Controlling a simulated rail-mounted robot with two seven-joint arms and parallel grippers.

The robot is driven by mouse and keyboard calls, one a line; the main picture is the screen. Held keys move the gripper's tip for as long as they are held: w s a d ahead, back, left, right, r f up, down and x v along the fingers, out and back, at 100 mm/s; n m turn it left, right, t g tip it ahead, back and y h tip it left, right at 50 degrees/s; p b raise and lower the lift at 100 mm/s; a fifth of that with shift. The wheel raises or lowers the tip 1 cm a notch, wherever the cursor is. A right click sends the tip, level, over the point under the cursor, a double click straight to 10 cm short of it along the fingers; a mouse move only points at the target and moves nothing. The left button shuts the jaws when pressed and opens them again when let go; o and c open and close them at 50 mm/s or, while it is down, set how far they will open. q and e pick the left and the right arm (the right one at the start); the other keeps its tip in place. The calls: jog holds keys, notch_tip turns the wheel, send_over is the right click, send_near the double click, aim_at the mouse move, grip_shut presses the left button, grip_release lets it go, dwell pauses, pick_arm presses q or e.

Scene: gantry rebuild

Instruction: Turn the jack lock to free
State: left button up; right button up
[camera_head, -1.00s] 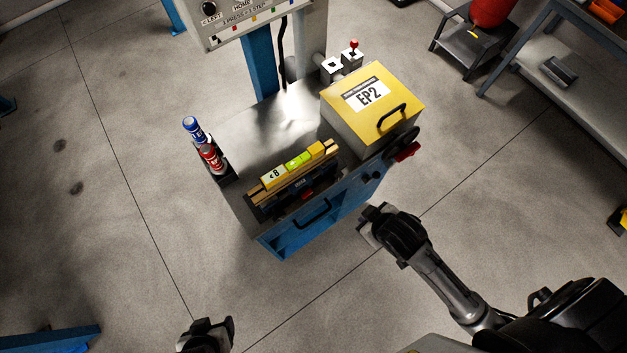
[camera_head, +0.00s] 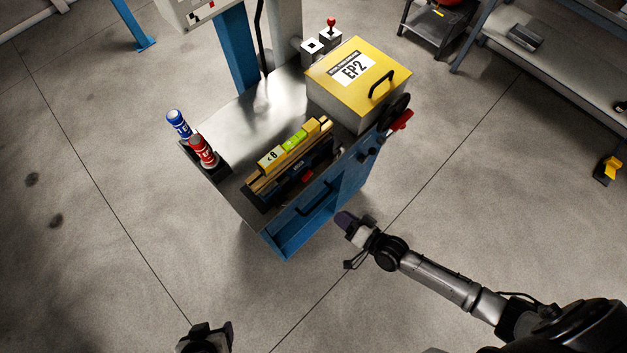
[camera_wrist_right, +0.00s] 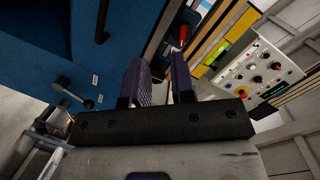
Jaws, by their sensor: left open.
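In the head view my right gripper (camera_head: 347,222) is just off the blue front of the cart (camera_head: 350,185). My left gripper (camera_head: 207,337) is open at the bottom edge, away from the cart, partly cut off.
Floor in front is clear.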

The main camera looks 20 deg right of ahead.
aim_at(310, 176)
jog(key=w+a+r+m, duration=0.1)
jog(key=w, duration=0.3)
jog(key=w+a+r+m+t, duration=0.1)
jog(key=w, duration=0.4)
jog(key=w+a+r+t, duration=0.1)
jog(key=w, duration=0.3)
jog(key=shift+w+a+m, duration=0.4)
grip_shut()
